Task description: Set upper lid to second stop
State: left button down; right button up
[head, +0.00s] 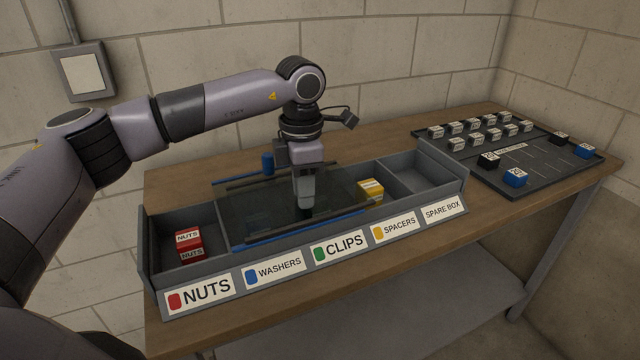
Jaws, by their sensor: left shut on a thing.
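A bin row (154,262) with labelled compartments stands on the bench. A dark see-through lid (262,205) with blue and dark edge strips covers the washers and clips compartments. It leaves the nuts compartment on the left and the spacers and spare box compartments on the right uncovered. I cannot clearly tell upper and lower lid panels apart. My left gripper (305,207) points down at the lid's middle, shut on a small dark part of it that the fingers mostly hide. My right gripper is not in view.
Red boxes (188,244) lie in the nuts compartment, and a yellow box (370,190) in the spacers compartment. A blue cylinder (267,163) stands behind the lid. A dark board (535,178) with several small blocks lies at the right. Bare bench (172,182) shows behind the bins.

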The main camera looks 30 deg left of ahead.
pick_arm(q)
jog(key=shift+s+a, duration=0.7)
jog(key=shift+s, duration=0.2)
jog(key=c, duration=0.9)
grip_release()
jog(key=shift+r, duration=0.1)
notch_tip(320, 180, up, 7)
jog(key=shift+b, duration=0.35)
jog(key=shift+d, duration=0.1)
